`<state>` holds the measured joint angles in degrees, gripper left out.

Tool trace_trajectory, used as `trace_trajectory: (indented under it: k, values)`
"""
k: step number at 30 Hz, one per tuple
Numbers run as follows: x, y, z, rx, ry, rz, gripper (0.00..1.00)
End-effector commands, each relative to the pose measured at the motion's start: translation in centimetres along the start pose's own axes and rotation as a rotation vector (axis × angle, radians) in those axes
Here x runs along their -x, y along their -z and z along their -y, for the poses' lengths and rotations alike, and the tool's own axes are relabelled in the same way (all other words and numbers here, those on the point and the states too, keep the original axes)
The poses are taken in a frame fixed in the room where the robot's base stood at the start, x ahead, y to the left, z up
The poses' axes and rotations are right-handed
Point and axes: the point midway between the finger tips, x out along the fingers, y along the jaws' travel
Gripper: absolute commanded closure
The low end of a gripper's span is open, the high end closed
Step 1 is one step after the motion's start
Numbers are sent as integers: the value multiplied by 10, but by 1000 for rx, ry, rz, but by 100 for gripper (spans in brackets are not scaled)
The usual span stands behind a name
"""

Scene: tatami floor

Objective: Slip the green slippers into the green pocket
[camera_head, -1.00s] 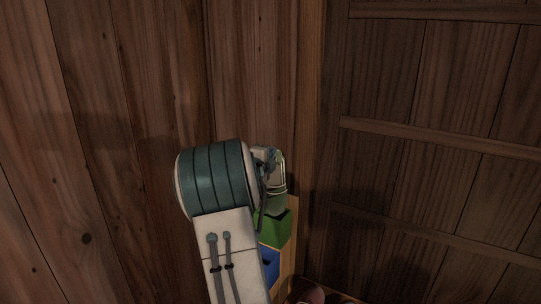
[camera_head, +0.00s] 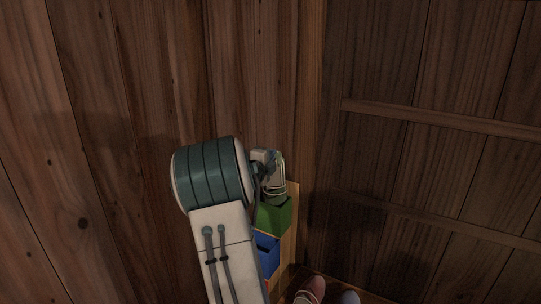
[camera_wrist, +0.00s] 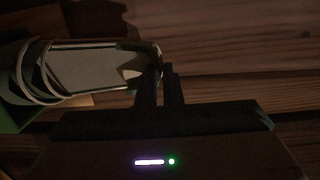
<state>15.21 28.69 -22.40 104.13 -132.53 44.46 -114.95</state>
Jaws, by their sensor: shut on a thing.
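My gripper (camera_wrist: 158,72) is shut on the heel end of the green slippers (camera_wrist: 85,66), which look pale grey-green with light straps in the dim wrist view. In the head view the slippers (camera_head: 278,182) hang toe down at the opening of the green pocket (camera_head: 274,217). The toe end seems to be at or just inside the rim; how deep it sits is hidden. A green corner of the pocket shows in the wrist view (camera_wrist: 12,118). In the head view my arm hides part of the gripper (camera_head: 264,161).
The pockets hang on a light wooden board (camera_head: 290,235) by the wall corner. A blue pocket (camera_head: 266,254) is below the green one, with an orange-red one (camera_head: 267,287) partly hidden by my arm. Pinkish (camera_head: 312,288) and grey (camera_head: 349,297) footwear shows at the bottom edge.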

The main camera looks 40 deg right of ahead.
Motion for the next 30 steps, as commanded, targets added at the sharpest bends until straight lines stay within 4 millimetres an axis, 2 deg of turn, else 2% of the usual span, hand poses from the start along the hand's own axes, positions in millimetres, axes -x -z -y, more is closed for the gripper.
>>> trace_trajectory:
  k: [4, 14, 15, 17, 18, 26, 30]
  values:
    - [0, 0, -6, 1, 1, 0, 100]
    - [0, 0, -7, 0, 2, 0, 100]
    - [0, 0, -7, 0, 2, 0, 89]
    - [0, 0, -7, 0, 2, 0, 72]
    - [0, 0, -7, 0, 2, 0, 69]
    - [0, 0, -8, 0, 1, 0, 69]
    - [9, -1, -7, 0, 1, 1, 69]
